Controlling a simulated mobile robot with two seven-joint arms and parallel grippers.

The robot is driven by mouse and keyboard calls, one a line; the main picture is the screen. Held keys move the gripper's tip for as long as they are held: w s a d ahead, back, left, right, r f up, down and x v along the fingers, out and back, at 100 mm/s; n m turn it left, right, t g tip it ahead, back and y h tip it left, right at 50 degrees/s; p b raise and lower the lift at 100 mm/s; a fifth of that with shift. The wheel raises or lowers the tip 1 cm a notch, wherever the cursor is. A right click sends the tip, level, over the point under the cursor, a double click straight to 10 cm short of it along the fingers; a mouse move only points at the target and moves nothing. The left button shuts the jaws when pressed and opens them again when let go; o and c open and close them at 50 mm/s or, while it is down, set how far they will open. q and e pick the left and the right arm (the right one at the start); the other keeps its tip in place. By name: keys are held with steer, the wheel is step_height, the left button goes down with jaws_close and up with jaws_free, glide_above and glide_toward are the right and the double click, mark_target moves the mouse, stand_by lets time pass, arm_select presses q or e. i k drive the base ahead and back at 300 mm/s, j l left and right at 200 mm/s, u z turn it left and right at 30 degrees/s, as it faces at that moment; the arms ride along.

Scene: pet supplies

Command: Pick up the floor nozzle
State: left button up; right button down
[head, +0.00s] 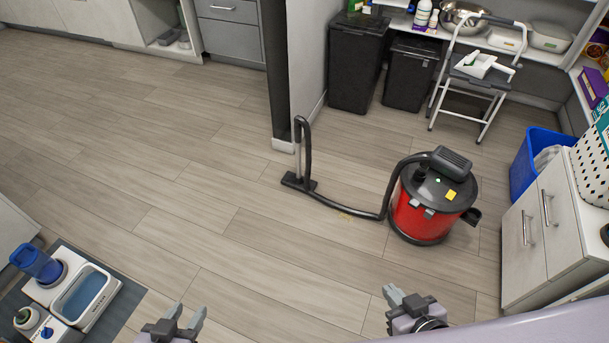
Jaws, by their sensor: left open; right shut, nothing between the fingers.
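The floor nozzle (298,181) is a flat black foot lying on the wooden floor, with a grey and black tube standing up from it. A black hose (345,209) runs along the floor from the tube to a red vacuum canister (420,218) with a black lid. My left gripper (187,318) is at the bottom edge, open and empty, well short of the nozzle. My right gripper (403,297) is at the bottom right, shut and empty, in front of the canister and apart from it.
A wall end (281,142) stands just behind the nozzle. Black bins (357,62) and a step stool (478,82) are at the back. Pet feeders (83,296) sit at lower left. Floor before the nozzle is clear.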

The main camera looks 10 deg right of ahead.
mark_target(293, 180)
steer(key=i+z, duration=0.15)
steer(key=z, duration=0.3)
steer(key=i+j+z, duration=0.1)
steer(key=z, duration=0.35)
steer(key=i+j+z, duration=0.2)
steer(key=j, duration=0.15)
steer(key=i+j+z, duration=0.2)
steer(key=j, duration=0.2)
steer(key=i+j, duration=0.25)
steer(key=i+j+z, duration=0.1)
steer(key=j, duration=0.35)
steer(key=i+j, duration=0.1)
steer(key=i, duration=0.2)
steer(key=i+j, duration=0.1)
steer(key=i, duration=0.2)
